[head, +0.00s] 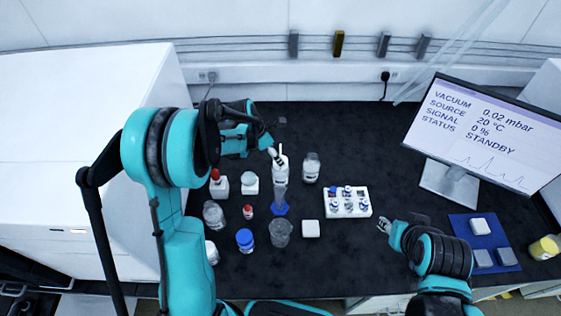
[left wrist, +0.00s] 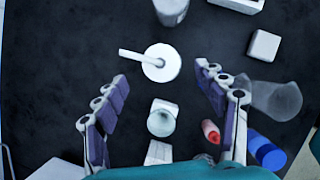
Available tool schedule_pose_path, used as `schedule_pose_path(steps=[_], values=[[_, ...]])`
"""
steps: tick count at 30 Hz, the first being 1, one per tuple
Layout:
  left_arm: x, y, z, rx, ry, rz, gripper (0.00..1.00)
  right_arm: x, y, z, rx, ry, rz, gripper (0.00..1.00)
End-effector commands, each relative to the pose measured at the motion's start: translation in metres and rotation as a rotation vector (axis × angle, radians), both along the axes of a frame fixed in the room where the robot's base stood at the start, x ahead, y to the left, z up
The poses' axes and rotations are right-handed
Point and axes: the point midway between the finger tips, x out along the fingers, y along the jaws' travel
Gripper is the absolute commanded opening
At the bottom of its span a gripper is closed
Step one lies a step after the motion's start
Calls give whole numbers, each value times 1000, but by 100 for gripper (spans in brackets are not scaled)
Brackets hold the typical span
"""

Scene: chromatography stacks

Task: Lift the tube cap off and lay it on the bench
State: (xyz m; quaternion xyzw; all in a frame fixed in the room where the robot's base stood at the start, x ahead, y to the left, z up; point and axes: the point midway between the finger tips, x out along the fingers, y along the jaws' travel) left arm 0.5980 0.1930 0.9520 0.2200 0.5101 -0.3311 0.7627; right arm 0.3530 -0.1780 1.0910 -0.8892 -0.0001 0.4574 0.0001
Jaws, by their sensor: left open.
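A tube with a red cap (head: 215,174) stands in a white block (head: 221,189) at the left of the bench. In the left wrist view a white block (left wrist: 158,153) shows at the lower edge, but no red cap is clear on it. A small red-capped vial (head: 248,211) stands nearer the front; it also shows in the left wrist view (left wrist: 210,131). My left gripper (left wrist: 163,92) is open and empty, above the bench. In the head view it (head: 266,138) is behind and right of the capped tube. My right gripper (head: 384,226) hangs right of the vial rack, its jaws unclear.
A white wash bottle (head: 280,166), glass bottle (head: 311,169), blue-capped bottle (head: 245,241) and beaker (head: 281,234) crowd the middle. A vial rack (head: 364,211) stands right of them, before the monitor (head: 490,130). Dark bench (head: 360,135) is clear at the back.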

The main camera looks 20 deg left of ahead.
Motion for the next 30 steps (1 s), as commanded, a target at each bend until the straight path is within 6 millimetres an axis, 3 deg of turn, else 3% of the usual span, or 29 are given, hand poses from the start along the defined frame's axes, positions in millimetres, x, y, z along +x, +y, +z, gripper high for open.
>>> schedule_pose_path(steps=[11,18,20,24,25,30], values=[[12,-14,-46,1,-2,-2,71,0,0,-17,0,0,0,40],[12,-15,-48,2,-2,-2,71,0,0,-16,0,0,0,40],[12,-15,-48,1,-2,-2,58,0,0,-16,0,0,0,40],[12,-15,-48,1,-2,-2,21,0,0,-16,0,0,0,40],[12,-15,-48,1,-2,-2,16,0,0,-16,0,0,0,40],[12,-15,-48,1,-2,-2,16,0,0,-16,0,0,0,40]])
